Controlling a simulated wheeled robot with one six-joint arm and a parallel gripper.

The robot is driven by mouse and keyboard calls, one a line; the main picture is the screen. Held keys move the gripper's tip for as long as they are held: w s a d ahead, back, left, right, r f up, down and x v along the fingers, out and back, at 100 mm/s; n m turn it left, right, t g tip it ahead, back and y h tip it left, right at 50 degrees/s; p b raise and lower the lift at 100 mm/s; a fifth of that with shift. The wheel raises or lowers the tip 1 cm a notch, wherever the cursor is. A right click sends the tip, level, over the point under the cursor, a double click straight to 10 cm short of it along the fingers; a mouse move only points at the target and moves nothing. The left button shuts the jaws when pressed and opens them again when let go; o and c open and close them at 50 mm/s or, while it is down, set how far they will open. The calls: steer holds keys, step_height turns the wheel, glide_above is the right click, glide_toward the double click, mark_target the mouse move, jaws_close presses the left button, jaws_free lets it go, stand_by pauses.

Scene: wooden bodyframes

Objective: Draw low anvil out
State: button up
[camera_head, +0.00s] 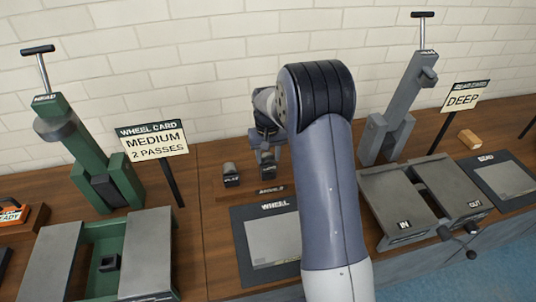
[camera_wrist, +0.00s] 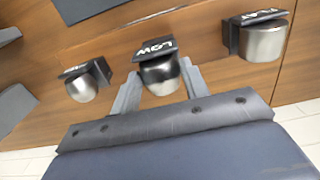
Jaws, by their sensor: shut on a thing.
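The low anvil (camera_wrist: 160,76), a dark polished rounded block with a black tab marked LOW, sits between the two grey fingers of my gripper (camera_wrist: 159,82) in the wrist view. My gripper is shut on it. In the head view my gripper (camera_head: 267,150) is over the anvil rack (camera_head: 250,191), behind my forearm, which hides part of the rack. Whether the low anvil is still seated or lifted clear is hard to tell. Another anvil (camera_wrist: 83,86) is to its left in the wrist view, and a wider one (camera_wrist: 262,40) to its right.
A green wheel machine (camera_head: 95,165) stands left, with a wheel card (camera_head: 155,141) reading MEDIUM, 2 PASSES. A grey bead machine (camera_head: 396,110) stands right, with a DEEP card (camera_head: 463,98). A wheel mat (camera_head: 270,243) lies in front of the rack. A brick wall is behind.

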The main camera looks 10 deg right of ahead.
mark_target(268, 155)
steer(key=shift+f+b, duration=0.65)
steer(key=shift+f, duration=0.3)
steer(key=o, duration=1.1)
steer(key=shift+o, duration=0.2)
steer(key=shift+s+f, duration=0.1)
step_height(268, 155, up, 11)
steer(key=shift+a+b, duration=0.1)
steer(key=shift+b, duration=0.45)
steer(key=shift+f, duration=0.1)
step_height(268, 155, down, 11)
steer(key=shift+r+p, duration=0.1)
steer(key=shift+p, duration=0.5)
steer(key=shift+r, duration=0.4)
steer(key=shift+f, duration=0.1)
